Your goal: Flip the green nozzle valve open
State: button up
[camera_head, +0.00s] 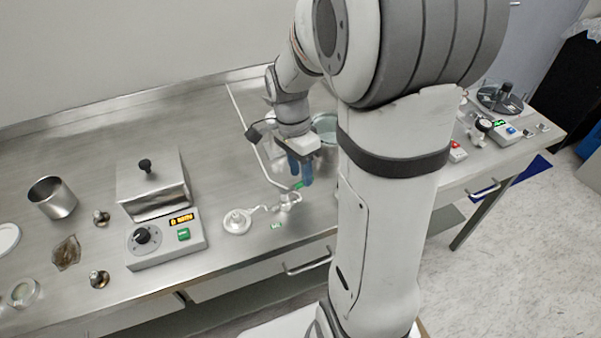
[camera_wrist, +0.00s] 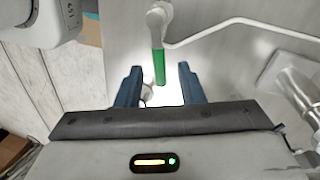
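The green nozzle valve handle (camera_wrist: 158,66) hangs from a white fitting (camera_wrist: 157,16) in the wrist view. It lies between the two blue fingers of my gripper (camera_wrist: 158,86), with a gap on each side. My gripper is open. In the head view the green handle (camera_head: 299,185) shows as a small patch just below and beside the blue fingers of my gripper (camera_head: 300,172). The white nozzle fitting (camera_head: 288,200) stands near the front edge of the steel bench. Whether the fingers reach the handle's depth is hard to tell.
A thin white tube (camera_head: 262,155) runs along the bench to the fitting. A white round funnel piece (camera_head: 237,221) sits left of it. A heater box with a dial (camera_head: 165,238) stands further left. A metal beaker (camera_head: 52,197) is at the far left.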

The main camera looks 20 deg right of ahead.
jog(key=shift+s+f, duration=0.15)
jog(key=shift+f, duration=0.5)
grip_shut()
